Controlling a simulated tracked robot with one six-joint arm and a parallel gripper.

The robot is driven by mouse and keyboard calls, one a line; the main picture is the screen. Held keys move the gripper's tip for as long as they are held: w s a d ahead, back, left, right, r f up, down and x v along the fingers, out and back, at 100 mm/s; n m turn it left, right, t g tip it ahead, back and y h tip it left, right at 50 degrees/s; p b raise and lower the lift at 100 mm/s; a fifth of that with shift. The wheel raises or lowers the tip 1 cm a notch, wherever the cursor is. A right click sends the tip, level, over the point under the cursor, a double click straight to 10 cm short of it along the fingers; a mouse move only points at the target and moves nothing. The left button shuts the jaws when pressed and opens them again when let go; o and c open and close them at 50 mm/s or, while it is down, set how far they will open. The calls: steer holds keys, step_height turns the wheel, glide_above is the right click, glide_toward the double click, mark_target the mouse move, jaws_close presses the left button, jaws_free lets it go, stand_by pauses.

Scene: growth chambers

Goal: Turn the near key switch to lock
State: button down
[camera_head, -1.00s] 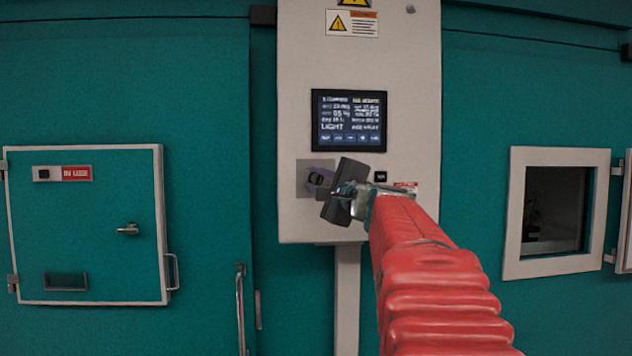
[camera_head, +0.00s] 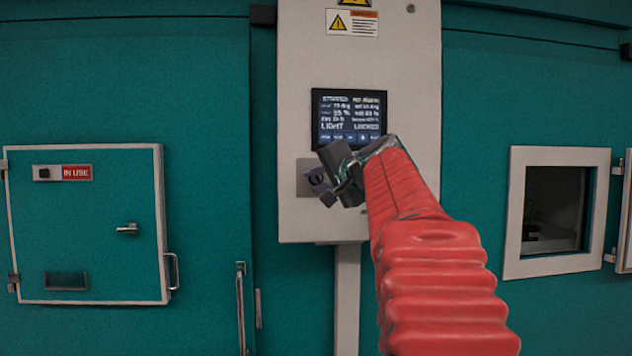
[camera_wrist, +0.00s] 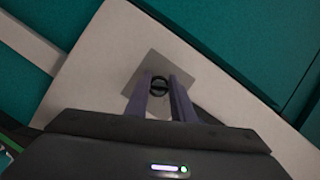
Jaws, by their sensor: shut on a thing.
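The near key switch (camera_head: 313,181) sits on a grey square plate (camera_head: 303,178) on the pale control panel, below the screen. In the wrist view the round dark switch (camera_wrist: 159,86) lies between the tips of my two fingers, on its grey plate (camera_wrist: 150,68). My gripper (camera_head: 324,186) is at the switch and shut on it; it also shows in the wrist view (camera_wrist: 161,88). The gripper is rolled at a slant to the panel. The screen (camera_head: 348,119) shows a line that reads "LOCKED".
The pale panel (camera_head: 420,120) stands on a post between teal chamber walls. A small door (camera_head: 90,270) marked "IN USE" is at the left. A framed window (camera_head: 515,215) is at the right. My red arm covers the panel's lower right part.

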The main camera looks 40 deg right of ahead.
steer(key=shift+w+f+n+g, duration=0.15)
steer(key=shift+f+n+g, duration=0.15)
steer(key=shift+f, duration=0.05)
steer(key=c, duration=1.8)
jaws_free()
steer(key=shift+o, duration=1.4)
steer(key=shift+r, duration=0.2)
steer(key=v, duration=1.4)
steer(key=shift+f, duration=0.2)
steer(key=shift+a+f, duration=0.1)
